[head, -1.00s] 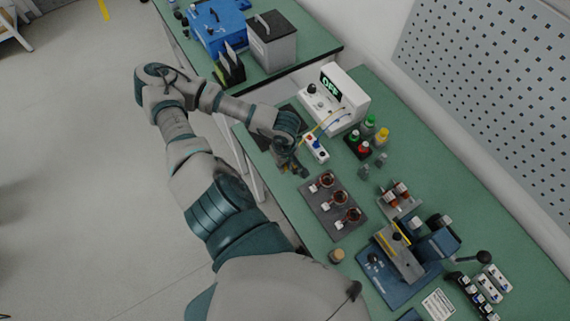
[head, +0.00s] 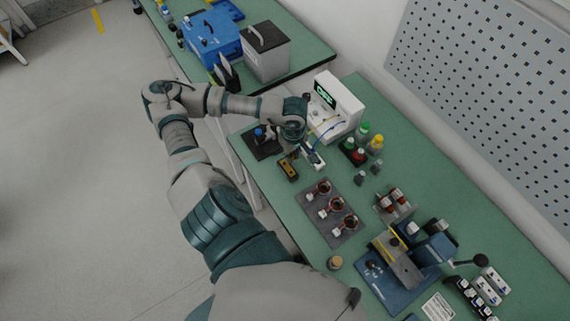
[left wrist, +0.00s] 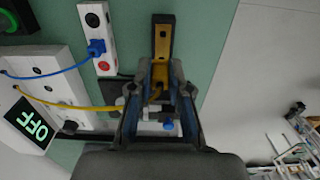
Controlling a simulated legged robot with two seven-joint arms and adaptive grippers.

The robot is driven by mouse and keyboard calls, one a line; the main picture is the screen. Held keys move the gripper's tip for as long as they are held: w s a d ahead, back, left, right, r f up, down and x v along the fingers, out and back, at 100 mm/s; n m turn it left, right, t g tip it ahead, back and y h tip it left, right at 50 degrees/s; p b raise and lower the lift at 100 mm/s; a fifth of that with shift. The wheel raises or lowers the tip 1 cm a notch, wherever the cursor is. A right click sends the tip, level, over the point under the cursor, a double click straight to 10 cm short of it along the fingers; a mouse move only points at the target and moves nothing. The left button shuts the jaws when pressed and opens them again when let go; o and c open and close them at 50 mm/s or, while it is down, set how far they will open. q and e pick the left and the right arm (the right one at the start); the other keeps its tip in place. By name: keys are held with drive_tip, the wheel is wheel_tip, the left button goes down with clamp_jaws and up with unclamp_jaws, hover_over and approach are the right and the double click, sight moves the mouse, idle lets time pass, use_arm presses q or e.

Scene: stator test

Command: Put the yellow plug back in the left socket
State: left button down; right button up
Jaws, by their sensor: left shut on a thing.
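My left gripper (head: 293,145) points down over the bench, beside the white socket strip (head: 313,156). In the left wrist view, its fingers (left wrist: 160,82) are shut on the yellow plug (left wrist: 155,94), which they mostly hide. The yellow cable (left wrist: 65,104) runs from the white box to the fingers. The strip (left wrist: 107,64) lies left of the fingers there, with a red switch at its far end. A blue plug (left wrist: 97,47) sits in the strip, and a socket nearer to me shows no plug. The held plug is apart from the strip. My right gripper is not in view.
The white box (head: 337,105) has a display, reading OFF in the wrist view. A yellow-black block (head: 289,169) lies close to the fingers. A dark pad (head: 262,148) with a blue-topped item, a bottle rack, and a tray of brown-red coils (head: 333,212) are nearby.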

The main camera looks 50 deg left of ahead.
use_arm(q)
drive_tip(key=w+a+b, duration=0.2)
drive_tip(key=w+a, duration=0.2)
drive_tip(key=w, duration=0.7)
drive_tip(key=w+a+b, duration=0.2)
drive_tip(key=w+a, duration=0.2)
drive_tip(key=w, duration=0.8)
drive_tip(key=shift+w, duration=0.2)
drive_tip(key=shift+a, duration=0.1)
drive_tip(key=b, duration=0.2)
hover_over(326, 121)
drive_tip(key=shift+a+f, duration=0.1)
drive_tip(key=shift+f, duration=2.05)
drive_tip(key=shift+f, duration=0.85)
drive_tip(key=shift+f, duration=0.25)
